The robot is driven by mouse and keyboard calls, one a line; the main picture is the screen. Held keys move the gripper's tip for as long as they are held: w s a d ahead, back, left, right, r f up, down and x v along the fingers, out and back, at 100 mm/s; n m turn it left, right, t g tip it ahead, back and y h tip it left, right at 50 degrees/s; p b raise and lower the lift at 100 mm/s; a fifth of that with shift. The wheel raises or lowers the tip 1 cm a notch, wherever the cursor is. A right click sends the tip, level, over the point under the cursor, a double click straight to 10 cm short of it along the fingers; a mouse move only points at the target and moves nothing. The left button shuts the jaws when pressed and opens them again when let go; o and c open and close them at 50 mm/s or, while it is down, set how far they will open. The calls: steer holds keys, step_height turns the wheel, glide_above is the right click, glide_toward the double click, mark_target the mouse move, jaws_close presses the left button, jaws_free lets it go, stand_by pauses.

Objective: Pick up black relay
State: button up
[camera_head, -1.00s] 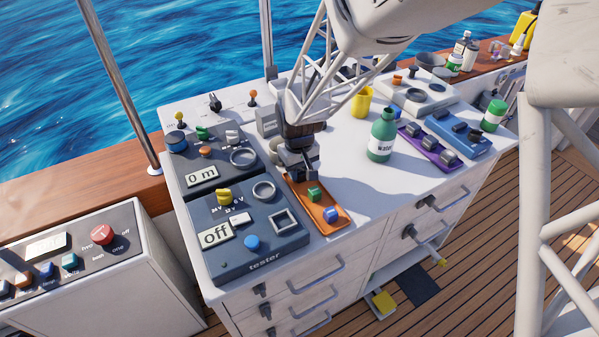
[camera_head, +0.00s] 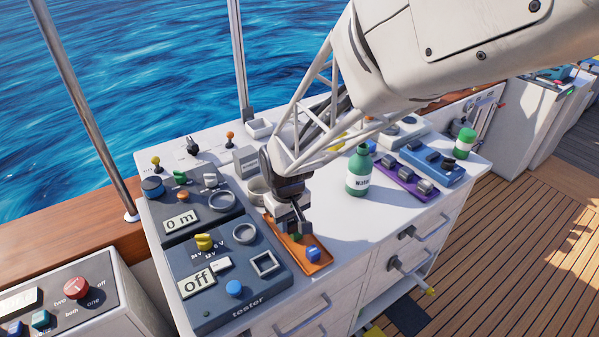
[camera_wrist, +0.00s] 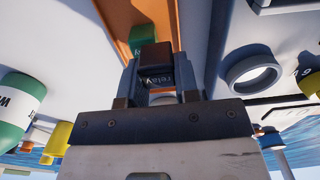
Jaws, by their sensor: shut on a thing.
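The black relay (camera_wrist: 157,65), a small dark block with "relay" lettering, is between the two fingers of my gripper (camera_wrist: 158,78) in the wrist view. My gripper is shut on it. In the head view my gripper (camera_head: 297,226) is over the upper part of the orange tray (camera_head: 318,267), and the fingers mostly hide the relay. A green block (camera_head: 296,238) and a blue block (camera_head: 313,254) stand on the tray; the green one also shows in the wrist view (camera_wrist: 143,38), just beyond the black relay. I cannot tell whether the black relay touches the tray.
The dark tester panel (camera_head: 222,270) lies left of the tray. A green bottle (camera_head: 358,172) stands to the right, with a purple tray (camera_head: 402,178) and a blue tray (camera_head: 437,165) beyond. The white counter between tray and bottle is clear.

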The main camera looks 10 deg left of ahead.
steer(key=shift+s+d+r, duration=0.1)
steer(key=shift+s+d, duration=0.65)
steer(key=shift+s, duration=0.4)
steer(key=shift+s+d+r, duration=0.15)
steer(key=shift+s+d, duration=0.6)
steer(key=shift+s, duration=0.4)
steer(key=shift+s+d+r, duration=0.1)
steer(key=shift+s+d, duration=0.65)
steer(key=shift+s, duration=0.4)
